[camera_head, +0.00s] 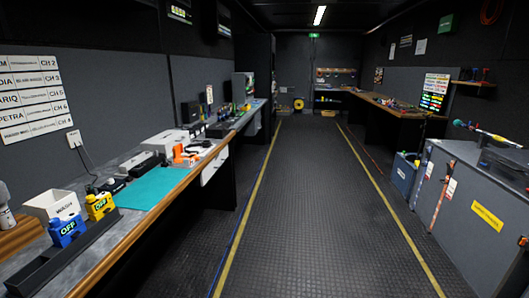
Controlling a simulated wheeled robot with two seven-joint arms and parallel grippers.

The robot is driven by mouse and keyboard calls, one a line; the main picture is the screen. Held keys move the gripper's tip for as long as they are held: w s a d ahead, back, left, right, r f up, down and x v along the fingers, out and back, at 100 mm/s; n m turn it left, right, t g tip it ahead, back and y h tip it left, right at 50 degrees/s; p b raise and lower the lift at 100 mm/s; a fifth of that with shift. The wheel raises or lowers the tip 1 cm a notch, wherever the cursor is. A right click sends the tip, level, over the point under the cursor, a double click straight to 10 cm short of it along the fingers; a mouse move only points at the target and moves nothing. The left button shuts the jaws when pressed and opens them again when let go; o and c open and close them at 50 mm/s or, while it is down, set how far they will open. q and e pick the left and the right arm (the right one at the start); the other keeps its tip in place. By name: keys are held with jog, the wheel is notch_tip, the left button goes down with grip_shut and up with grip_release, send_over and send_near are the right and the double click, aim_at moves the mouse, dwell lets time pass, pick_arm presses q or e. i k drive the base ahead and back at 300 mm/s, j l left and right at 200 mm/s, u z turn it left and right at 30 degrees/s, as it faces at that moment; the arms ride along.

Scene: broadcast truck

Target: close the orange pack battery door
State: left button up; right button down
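A small orange object (183,155) stands on the left workbench, beyond the teal mat. It may be the orange pack, but it is too small to tell its shape, and I cannot make out a battery door or whether one is open. Closer to me, a blue pack (66,232) and a yellow pack (99,205), each marked OFF, stand upright beside a long dark tray (62,262). Neither of my grippers shows in the head view.
The left workbench (134,228) has a wooden front edge. On it lie a teal mat (158,186) and a white box (52,206). A grey cabinet (470,212) stands at the right. The floor aisle (310,200) between the yellow lines is clear.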

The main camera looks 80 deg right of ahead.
aim_at(177, 150)
jog(key=z, duration=1.95)
jog(key=i+z, duration=0.35)
jog(key=i, duration=0.25)
